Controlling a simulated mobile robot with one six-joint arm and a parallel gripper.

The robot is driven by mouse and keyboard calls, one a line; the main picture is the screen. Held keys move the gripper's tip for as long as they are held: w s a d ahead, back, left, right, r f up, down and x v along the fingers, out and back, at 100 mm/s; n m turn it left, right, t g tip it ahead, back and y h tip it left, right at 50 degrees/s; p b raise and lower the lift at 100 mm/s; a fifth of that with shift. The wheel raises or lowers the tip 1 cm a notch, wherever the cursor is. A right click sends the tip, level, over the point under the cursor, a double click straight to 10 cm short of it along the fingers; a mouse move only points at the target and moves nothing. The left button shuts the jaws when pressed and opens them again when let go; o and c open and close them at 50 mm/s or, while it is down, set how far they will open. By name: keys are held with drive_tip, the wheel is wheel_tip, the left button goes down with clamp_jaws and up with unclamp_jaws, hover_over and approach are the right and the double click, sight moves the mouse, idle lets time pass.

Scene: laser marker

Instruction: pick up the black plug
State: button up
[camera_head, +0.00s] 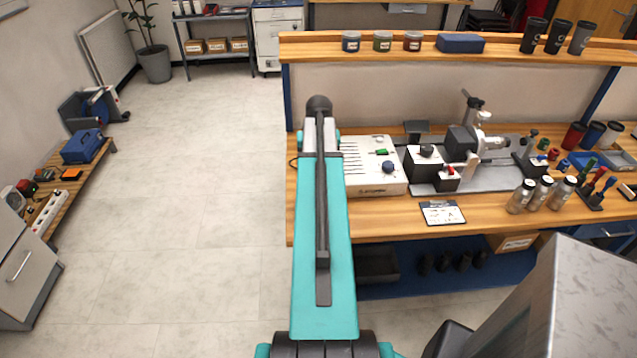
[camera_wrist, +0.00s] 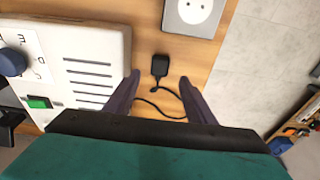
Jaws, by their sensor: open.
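The black plug (camera_wrist: 160,66) lies on the wooden bench top (camera_wrist: 148,30) in the wrist view, with its black cable (camera_wrist: 158,108) curling back towards my gripper. My gripper (camera_wrist: 159,82) is open, with one dark finger on each side of the plug and cable. The plug sits between and slightly beyond the fingertips, with nothing held. In the head view my arm hides the plug and the gripper.
A white control box (camera_wrist: 85,65) stands close to the left finger; it also shows in the head view (camera_head: 372,165). A grey wall socket (camera_wrist: 197,14) is just beyond the plug. The bench edge and pale floor (camera_wrist: 255,75) are to the right.

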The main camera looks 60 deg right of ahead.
drive_tip(key=shift+d+f, duration=0.1)
drive_tip(key=shift+f, duration=0.4)
drive_tip(key=shift+f, duration=0.1)
drive_tip(key=shift+w+d+f+p, duration=0.1)
drive_tip(key=shift+f+p, duration=0.55)
drive_tip(key=shift+f, duration=0.6)
drive_tip(key=shift+w+d+f+p, duration=0.1)
drive_tip(key=shift+f+p, duration=0.5)
drive_tip(key=shift+f, duration=0.65)
drive_tip(key=shift+c, duration=0.4)
drive_tip(key=c, duration=1)
